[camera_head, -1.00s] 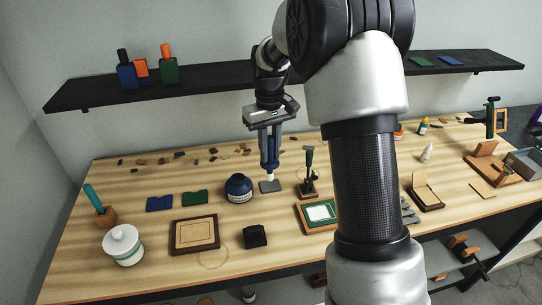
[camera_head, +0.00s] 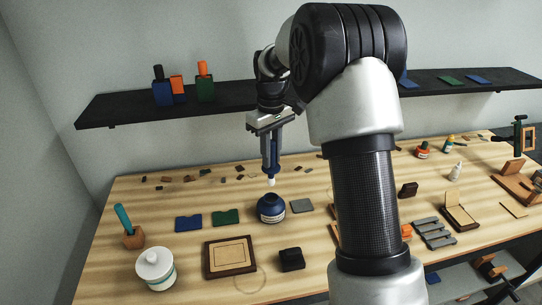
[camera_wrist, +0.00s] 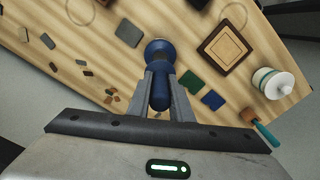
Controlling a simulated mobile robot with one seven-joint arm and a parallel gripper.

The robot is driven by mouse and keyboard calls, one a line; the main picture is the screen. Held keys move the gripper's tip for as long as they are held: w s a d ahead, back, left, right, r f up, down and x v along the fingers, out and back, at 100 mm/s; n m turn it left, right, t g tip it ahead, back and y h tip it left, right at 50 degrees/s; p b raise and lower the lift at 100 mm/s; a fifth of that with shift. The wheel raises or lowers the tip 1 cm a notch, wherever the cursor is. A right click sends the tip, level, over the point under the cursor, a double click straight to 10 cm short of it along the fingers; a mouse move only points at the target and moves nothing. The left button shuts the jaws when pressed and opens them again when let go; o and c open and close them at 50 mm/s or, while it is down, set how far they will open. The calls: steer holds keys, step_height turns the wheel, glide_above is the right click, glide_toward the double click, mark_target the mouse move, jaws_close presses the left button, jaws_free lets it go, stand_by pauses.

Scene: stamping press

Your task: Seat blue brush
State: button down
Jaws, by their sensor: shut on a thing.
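My gripper (camera_head: 271,165) is shut on the blue brush (camera_head: 273,157), which hangs upright with its pale tip (camera_head: 270,182) down. The brush also shows between the fingers in the wrist view (camera_wrist: 160,92). The dark blue round jar (camera_head: 271,209) with a white label stands on the table directly beneath the tip. The tip looks just above or at the jar's mouth; I cannot tell whether it touches. In the wrist view the jar (camera_wrist: 158,48) lies just beyond the brush, which partly hides it.
A grey square pad (camera_head: 302,205) lies right of the jar. Blue (camera_head: 188,223) and green (camera_head: 226,217) flat pieces lie left. A framed wooden plate (camera_head: 230,257), a black block (camera_head: 291,259) and a white lidded pot (camera_head: 155,268) are in front. A dark shelf (camera_head: 125,112) runs behind.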

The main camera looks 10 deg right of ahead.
steer(key=b, duration=0.2)
glide_above(271, 185)
steer(key=w, duration=0.1)
steer(key=shift+d+f, duration=0.1)
steer(key=shift+f, duration=2.15)
steer(key=shift+f, duration=0.25)
steer(key=shift+f+b, duration=2)
steer(key=shift+f, duration=1.4)
steer(key=shift+f, duration=0.1)
steer(key=c, duration=1.5)
jaws_free()
